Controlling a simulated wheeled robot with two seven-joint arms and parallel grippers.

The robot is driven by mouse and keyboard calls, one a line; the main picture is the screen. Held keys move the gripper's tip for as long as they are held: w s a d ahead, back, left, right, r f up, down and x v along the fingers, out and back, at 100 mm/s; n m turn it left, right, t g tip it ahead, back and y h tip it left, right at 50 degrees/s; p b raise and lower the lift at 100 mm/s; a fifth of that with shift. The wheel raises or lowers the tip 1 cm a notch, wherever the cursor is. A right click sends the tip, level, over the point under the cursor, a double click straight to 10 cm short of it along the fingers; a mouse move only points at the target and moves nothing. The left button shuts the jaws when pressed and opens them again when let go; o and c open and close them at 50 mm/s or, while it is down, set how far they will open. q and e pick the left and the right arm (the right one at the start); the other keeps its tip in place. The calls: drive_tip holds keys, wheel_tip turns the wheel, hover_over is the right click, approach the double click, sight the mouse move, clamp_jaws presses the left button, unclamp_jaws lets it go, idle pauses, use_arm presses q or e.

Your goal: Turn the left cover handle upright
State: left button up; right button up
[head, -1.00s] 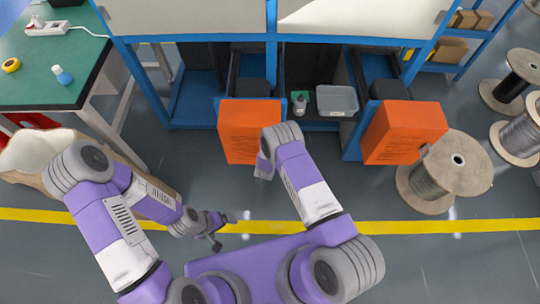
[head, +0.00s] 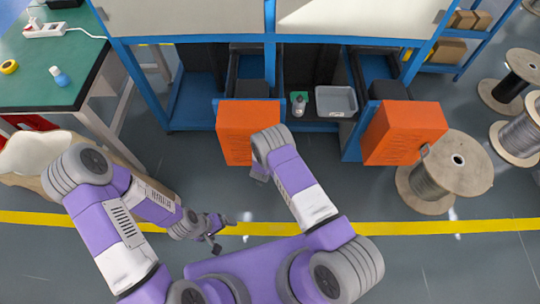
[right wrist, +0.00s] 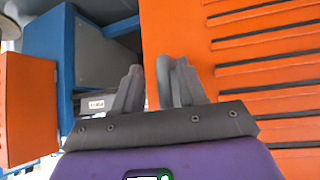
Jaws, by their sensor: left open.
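The left orange cover (head: 240,130) stands at the front of the blue rack. No handle on it can be made out in the head view. My right arm's wrist is in front of its lower right part, and my right gripper (head: 259,174) is mostly hidden below it. In the right wrist view my right gripper (right wrist: 151,85) has a narrow empty gap between its fingers. A large orange panel with dark slots (right wrist: 265,60) is close behind and to the right of them. My left gripper (head: 218,232) is open and empty, low over the floor near the yellow line.
A second orange cover (head: 405,133) stands to the right, with a cable reel (head: 430,182) beside it. A grey bin (head: 337,101) and a small bottle (head: 299,104) sit between the covers. A green table (head: 45,75) is at left. The floor ahead is clear.

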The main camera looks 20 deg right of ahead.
drive_tip(key=shift+a, duration=0.1)
drive_tip(key=shift+r, duration=0.15)
drive_tip(key=p+v, duration=0.3)
drive_tip(key=v, duration=0.4)
drive_tip(key=shift+s, duration=0.15)
drive_tip(key=shift+s, duration=0.1)
idle(0.4)
drive_tip(key=s+a+r+n+g+y+p, duration=0.1)
drive_tip(key=s+r, duration=0.5)
drive_tip(key=s, duration=0.6)
drive_tip(key=s+a+r+n+g+y+p, duration=0.1)
drive_tip(key=s+r+g+y, duration=0.5)
drive_tip(key=s, duration=0.6)
drive_tip(key=shift+a+n+y+p, duration=0.3)
drive_tip(key=shift+a+y+p, duration=0.4)
drive_tip(key=shift+a+y, duration=0.15)
